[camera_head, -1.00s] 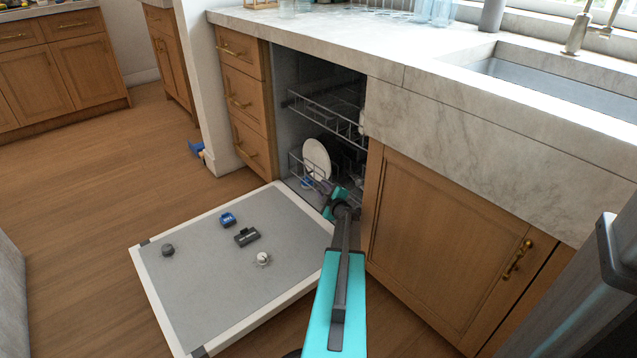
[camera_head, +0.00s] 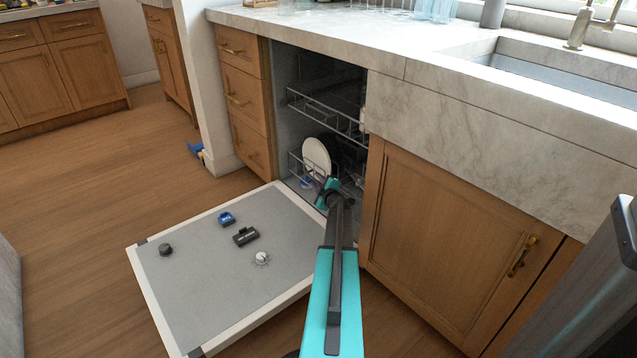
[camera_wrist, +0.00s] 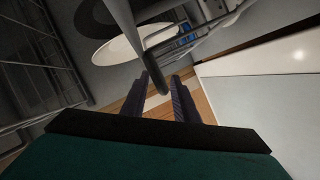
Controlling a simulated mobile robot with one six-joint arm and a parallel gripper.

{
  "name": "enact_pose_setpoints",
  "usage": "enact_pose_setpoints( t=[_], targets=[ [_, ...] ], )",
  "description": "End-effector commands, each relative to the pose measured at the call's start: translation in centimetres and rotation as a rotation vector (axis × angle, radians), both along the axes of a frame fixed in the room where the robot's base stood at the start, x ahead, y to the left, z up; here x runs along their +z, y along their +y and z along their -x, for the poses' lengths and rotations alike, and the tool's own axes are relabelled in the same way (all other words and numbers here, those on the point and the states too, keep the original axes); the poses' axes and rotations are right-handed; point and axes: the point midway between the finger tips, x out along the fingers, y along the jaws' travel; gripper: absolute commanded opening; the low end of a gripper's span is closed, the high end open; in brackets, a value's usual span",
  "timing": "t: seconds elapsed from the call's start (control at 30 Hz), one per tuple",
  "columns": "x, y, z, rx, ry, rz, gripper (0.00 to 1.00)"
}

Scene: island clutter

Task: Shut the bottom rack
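The bottom rack (camera_head: 296,166) is a grey wire rack low inside the open dishwasher, with a white plate (camera_head: 316,155) standing in it. The plate also shows in the wrist view (camera_wrist: 135,42). My gripper (camera_head: 323,188) is at the front of the bottom rack, just right of the plate. In the wrist view its two dark fingers (camera_wrist: 160,98) stand apart with a gap between them. A grey bar reaches down close to the fingertips; I cannot tell whether they touch. The rack's right side is partly hidden by my arm.
The dishwasher door (camera_head: 205,290) lies folded down, with several small items on its inner face. The upper rack (camera_head: 325,105) is above the bottom rack. A wooden cabinet (camera_head: 440,240) stands close on the right. Open floor (camera_head: 80,215) lies left of the door.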

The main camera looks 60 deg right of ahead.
Motion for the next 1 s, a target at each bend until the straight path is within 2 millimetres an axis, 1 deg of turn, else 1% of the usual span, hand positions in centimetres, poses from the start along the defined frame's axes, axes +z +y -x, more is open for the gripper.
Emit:
enact_pose_setpoints(
  t=[0.33,0.37,0.5,1.0],
  targets=[
    [-0.01,-0.13,-0.17,0.000,0.000,0.000,0.27],
    [-0.01,-0.13,-0.17,0.000,-0.001,-0.001,0.24],
    [-0.01,-0.13,-0.16,0.000,-0.001,-0.001,0.00],
    [0.01,-0.17,-0.10,-0.002,-0.001,0.000,0.00]
  ],
)
